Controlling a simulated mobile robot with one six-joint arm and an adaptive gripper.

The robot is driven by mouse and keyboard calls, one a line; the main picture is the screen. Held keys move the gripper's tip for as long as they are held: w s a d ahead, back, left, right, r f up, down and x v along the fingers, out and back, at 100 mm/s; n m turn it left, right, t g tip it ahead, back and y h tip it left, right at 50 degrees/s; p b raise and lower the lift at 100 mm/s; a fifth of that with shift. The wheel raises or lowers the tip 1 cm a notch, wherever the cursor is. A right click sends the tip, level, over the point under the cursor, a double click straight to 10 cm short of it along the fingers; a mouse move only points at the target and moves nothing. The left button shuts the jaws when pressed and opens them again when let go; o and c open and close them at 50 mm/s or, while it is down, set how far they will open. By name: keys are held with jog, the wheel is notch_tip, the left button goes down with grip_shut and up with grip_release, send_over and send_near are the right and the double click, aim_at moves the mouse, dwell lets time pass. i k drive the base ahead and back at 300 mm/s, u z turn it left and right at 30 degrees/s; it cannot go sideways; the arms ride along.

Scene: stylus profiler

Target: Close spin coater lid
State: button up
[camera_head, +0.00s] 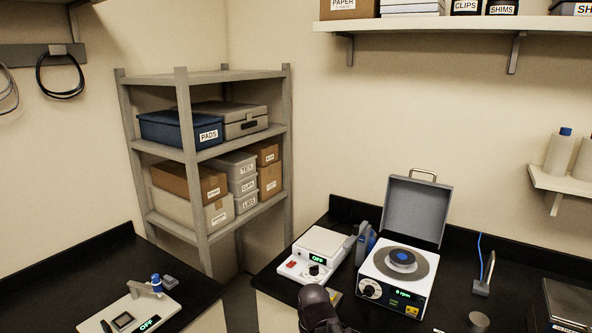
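The spin coater (373,268) is a white box on the black bench at right of centre, with a display reading 0 rpm and a knob on its front. Its grey lid (416,212) stands open, nearly upright at the back, with a metal handle (423,171) at its top edge. A round dark chuck with a blue disc (402,256) shows in the open top. A dark rounded part of my arm shows at the bottom, left of the spin coater. My gripper itself is not visible.
A white hotplate-like unit (318,243) reading OFF and a blue object (366,243) stand close left of the coater. A blue-corded tool (482,286) and a grey cylinder (478,320) are to its right. A wall shelf (440,24) hangs above.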

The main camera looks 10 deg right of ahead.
aim_at(413, 207)
jog(key=u, duration=0.1)
jog(key=k, duration=0.5)
jog(key=z, duration=1)
jog(key=i, duration=0.25)
